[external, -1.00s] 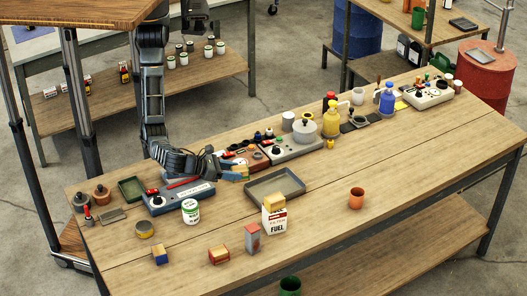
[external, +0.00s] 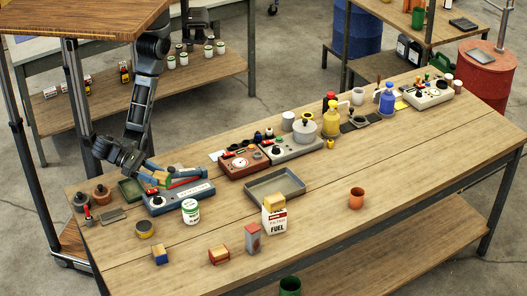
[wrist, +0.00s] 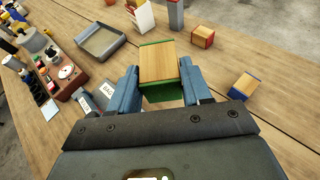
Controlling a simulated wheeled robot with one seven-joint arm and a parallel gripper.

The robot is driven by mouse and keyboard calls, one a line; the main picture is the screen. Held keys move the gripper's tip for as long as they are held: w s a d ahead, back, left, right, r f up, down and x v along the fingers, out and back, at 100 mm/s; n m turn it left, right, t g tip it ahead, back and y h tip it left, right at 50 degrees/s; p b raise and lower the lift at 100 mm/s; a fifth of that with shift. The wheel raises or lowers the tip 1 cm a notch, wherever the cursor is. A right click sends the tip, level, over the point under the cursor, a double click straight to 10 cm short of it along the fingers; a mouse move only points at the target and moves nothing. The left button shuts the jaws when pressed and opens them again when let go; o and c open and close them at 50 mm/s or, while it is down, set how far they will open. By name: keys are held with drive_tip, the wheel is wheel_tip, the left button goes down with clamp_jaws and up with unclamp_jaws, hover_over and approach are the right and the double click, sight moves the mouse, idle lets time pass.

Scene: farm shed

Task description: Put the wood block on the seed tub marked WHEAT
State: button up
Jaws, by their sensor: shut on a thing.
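My gripper (external: 164,182) is shut on a wood block (wrist: 158,62) with a tan wood top and green sides. In the wrist view the block sits between the two blue fingers (wrist: 160,88). In the external view my gripper hangs at the left of the bench, over or just behind the blue switch box, with the block partly hidden. A white tub with a green band (external: 190,211) stands in front of that box, to the right of my gripper. Its lettering is too small to read, so I cannot tell whether it says WHEAT.
The blue switch box (external: 180,201) is close to my gripper. A grey tray (external: 275,184), a white FUEL can (external: 274,219), a blue-sided block (external: 160,254) and a red-sided block (external: 219,255) stand on the bench (external: 330,215). More white tubs (external: 183,59) stand on a back shelf.

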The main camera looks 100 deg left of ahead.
drive_tip(key=w+a+f, duration=0.1)
drive_tip(key=w, duration=0.1)
drive_tip(key=w+a+f+p, duration=0.1)
drive_tip(key=w+f, duration=0.1)
drive_tip(key=w, duration=0.1)
drive_tip(key=w+a+f, duration=0.1)
drive_tip(key=w+f, duration=0.1)
drive_tip(key=w, duration=0.1)
drive_tip(key=shift+w+p, duration=0.1)
drive_tip(key=shift+p, duration=0.3)
drive_tip(key=shift+w+f, duration=0.1)
drive_tip(key=shift+f, duration=0.15)
drive_tip(key=shift+f+p, duration=0.4)
drive_tip(key=shift+f, duration=1.55)
drive_tip(key=shift+f, duration=0.1)
drive_tip(key=o, duration=1.1)
drive_tip(key=shift+c, duration=0.2)
